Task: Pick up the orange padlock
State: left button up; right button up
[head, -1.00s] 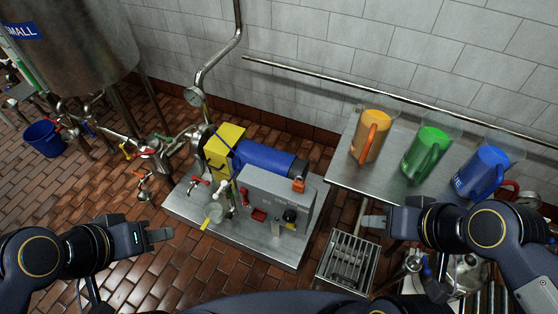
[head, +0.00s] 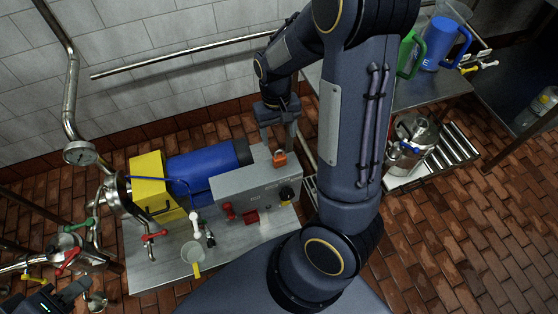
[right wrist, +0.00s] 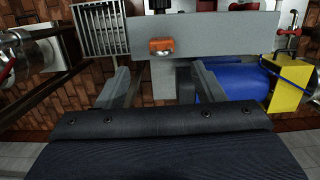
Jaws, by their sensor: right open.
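The orange padlock (head: 280,158) sits at the top edge of the grey control box (head: 235,186). In the right wrist view the padlock (right wrist: 161,46) shows ahead of the gap between my fingers. My right gripper (head: 279,142) is open and points down just above the padlock, one finger towards each side. In the right wrist view my right gripper (right wrist: 162,70) is empty, and I see no finger touching the padlock. My left gripper (head: 78,289) is at the bottom left corner, partly cut off, and its jaws are unclear.
A blue motor (head: 205,168) and yellow guard (head: 150,182) lie beside the box on a steel base. A gauge (head: 80,153) and valves stand left. Green (head: 409,52) and blue (head: 446,45) jugs stand on the right table. My right arm hides the middle.

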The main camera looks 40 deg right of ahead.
aim_at(279, 150)
jog(key=f, duration=0.5)
jog(key=s+f+b, duration=0.1)
jog(key=f, duration=0.1)
jog(key=shift+a+f, duration=0.3)
jog(key=shift+f, duration=0.05)
jog(key=c, duration=1.1)
